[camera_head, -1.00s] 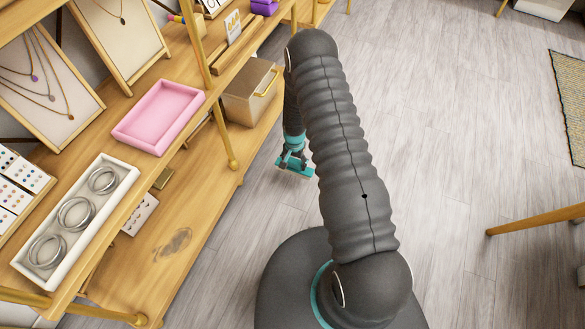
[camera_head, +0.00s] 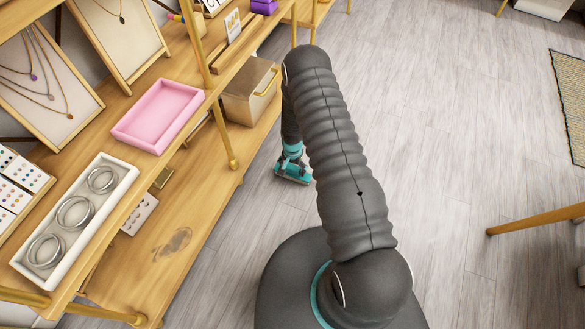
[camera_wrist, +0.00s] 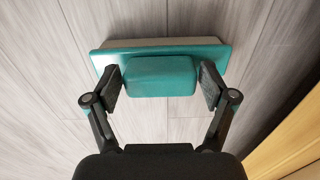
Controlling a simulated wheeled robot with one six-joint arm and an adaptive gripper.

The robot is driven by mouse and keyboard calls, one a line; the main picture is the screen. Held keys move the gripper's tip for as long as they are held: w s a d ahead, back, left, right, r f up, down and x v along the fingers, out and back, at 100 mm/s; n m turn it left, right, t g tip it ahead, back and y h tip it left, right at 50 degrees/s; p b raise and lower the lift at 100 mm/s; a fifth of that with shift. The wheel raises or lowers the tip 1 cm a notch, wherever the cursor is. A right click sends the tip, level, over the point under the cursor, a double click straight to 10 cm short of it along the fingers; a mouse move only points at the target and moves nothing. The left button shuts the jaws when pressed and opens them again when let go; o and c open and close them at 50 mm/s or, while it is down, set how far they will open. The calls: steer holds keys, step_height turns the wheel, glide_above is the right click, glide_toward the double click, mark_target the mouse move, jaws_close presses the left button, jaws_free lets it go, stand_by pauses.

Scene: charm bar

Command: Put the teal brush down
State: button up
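The teal brush (camera_wrist: 162,76) has a teal block-like handle on a wider teal plate with a pale side. In the wrist view my gripper (camera_wrist: 160,84) has one finger on each side of the handle, close against it, and appears shut on it. In the head view the brush (camera_head: 294,172) hangs at the end of my arm, over the floor to the right of the shelf unit. My arm partly hides it. I see no clear contact shadow, and its exact height above the floor is hard to tell.
A wooden shelf unit (camera_head: 130,250) with gold posts fills the left. It carries a pink tray (camera_head: 158,117), a white tray of bracelets (camera_head: 118,213) and a beige box (camera_head: 250,92). The shelf edge (camera_wrist: 296,145) is near my gripper.

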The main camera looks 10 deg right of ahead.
stand_by(0.3)
step_height(320, 180, up, 30)
steer(key=n+t, duration=0.1)
steer(key=n, duration=0.1)
steer(key=s+r+n+t, duration=0.1)
steer(key=s+r, duration=0.2)
steer(key=r, duration=0.5)
steer(key=s+r+t, duration=0.1)
steer(key=s+r, duration=0.2)
steer(key=r, duration=0.6)
steer(key=s+r+n+t, duration=0.1)
steer(key=s+r+n, duration=0.1)
steer(key=s+r, duration=0.5)
steer(key=s+r+n+t, duration=0.1)
steer(key=s+r, duration=0.7)
steer(key=s, duration=0.9)
steer(key=shift+s+n+t, duration=0.15)
steer(key=shift+n+t, duration=0.15)
steer(key=shift+n, duration=0.3)
